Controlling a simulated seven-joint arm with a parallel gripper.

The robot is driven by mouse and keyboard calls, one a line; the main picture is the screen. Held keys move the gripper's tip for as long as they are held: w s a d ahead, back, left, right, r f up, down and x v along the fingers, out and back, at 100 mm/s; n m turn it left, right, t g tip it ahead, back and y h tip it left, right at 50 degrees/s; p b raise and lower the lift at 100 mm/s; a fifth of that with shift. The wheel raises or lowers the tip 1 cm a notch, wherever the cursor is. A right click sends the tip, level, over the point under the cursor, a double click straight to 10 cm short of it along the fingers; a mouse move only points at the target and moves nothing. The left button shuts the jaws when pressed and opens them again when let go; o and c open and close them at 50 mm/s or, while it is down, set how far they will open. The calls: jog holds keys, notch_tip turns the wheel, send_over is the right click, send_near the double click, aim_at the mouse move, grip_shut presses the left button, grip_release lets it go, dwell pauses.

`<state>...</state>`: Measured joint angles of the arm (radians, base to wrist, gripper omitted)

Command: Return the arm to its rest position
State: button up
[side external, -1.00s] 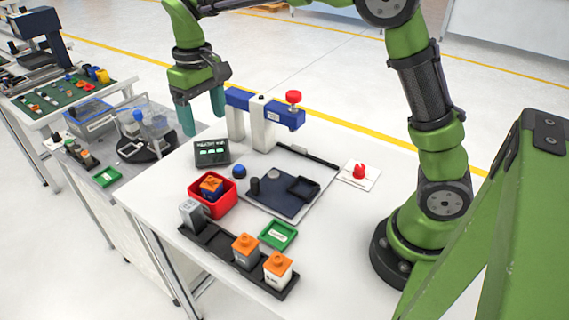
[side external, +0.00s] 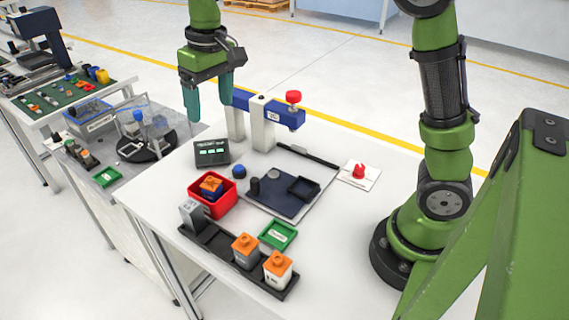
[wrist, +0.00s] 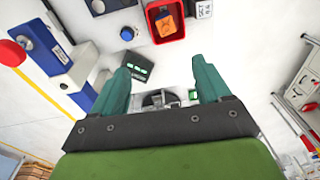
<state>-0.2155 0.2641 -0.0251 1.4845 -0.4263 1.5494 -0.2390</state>
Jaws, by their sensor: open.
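My gripper (side external: 208,98) is open and empty, with its two teal fingers pointing down. It is in the air above the far left part of the white table (side external: 340,255). In the side external view it overlaps the left end of the blue and white fixture (side external: 262,110). In the wrist view my gripper (wrist: 163,85) shows its fingers wide apart with nothing held between them. My green arm rises from its base at the right of the table.
A red bin (side external: 226,198) holds an orange-topped block. A black rack (side external: 218,244) carries several blocks along the front edge. A dark display box (side external: 211,153), a green tray (side external: 279,235), a dark plate (side external: 283,199) and a red button (side external: 359,171) lie around it.

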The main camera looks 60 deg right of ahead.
jog(key=s+d+m+t, duration=0.1)
jog(key=s+d+t, duration=0.1)
jog(key=s, duration=0.7)
jog(key=s+d+m+t+y, duration=0.1)
jog(key=s+d+m+t, duration=0.1)
jog(key=s, duration=0.8)
jog(key=shift+d+f+m+t+y, duration=0.3)
jog(key=shift+d+t, duration=0.5)
jog(key=shift+t, duration=0.3)
